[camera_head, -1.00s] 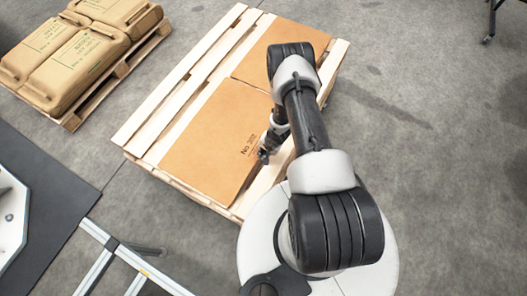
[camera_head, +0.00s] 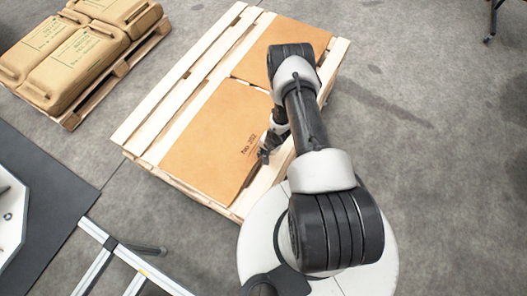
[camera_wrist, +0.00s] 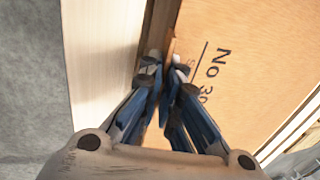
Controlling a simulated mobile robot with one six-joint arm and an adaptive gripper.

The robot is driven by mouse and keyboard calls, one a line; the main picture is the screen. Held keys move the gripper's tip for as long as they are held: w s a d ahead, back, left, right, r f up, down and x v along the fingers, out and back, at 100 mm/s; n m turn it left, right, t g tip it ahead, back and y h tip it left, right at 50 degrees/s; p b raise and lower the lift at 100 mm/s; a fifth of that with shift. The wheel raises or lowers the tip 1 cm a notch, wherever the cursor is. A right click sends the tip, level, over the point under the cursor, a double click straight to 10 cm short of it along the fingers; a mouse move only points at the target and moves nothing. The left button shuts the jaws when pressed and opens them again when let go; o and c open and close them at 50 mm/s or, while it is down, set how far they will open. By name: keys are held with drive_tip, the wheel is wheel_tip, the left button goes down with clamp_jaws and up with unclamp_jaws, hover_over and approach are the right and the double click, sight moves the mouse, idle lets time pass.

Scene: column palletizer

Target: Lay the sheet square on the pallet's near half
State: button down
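The sheet (camera_head: 207,143) is a flat orange-brown board with "No 30" printed near its right edge. It lies over the near half of the pallet (camera_head: 137,128), its edges about in line with the slats. In the wrist view the sheet (camera_wrist: 262,50) fills the right side. My gripper (camera_head: 264,156) is at the sheet's right edge, low by the print. In the wrist view its fingertips (camera_wrist: 165,70) are close together at that edge and look shut on it. The exact contact is partly hidden by the fingers.
A second brown sheet (camera_head: 285,38) lies on the pallet's far half, partly hidden by my arm. Another pallet with several tan sacks (camera_head: 75,65) stands at the upper left. A dark mat (camera_head: 40,200) and a metal frame (camera_head: 120,262) lie at the lower left.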

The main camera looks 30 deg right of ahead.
drive_tip(key=shift+f+b, duration=0.45)
drive_tip(key=shift+f, duration=0.25)
drive_tip(key=c, duration=2.3)
unclamp_jaws()
drive_tip(key=o, duration=0.6)
drive_tip(key=v, duration=1.2)
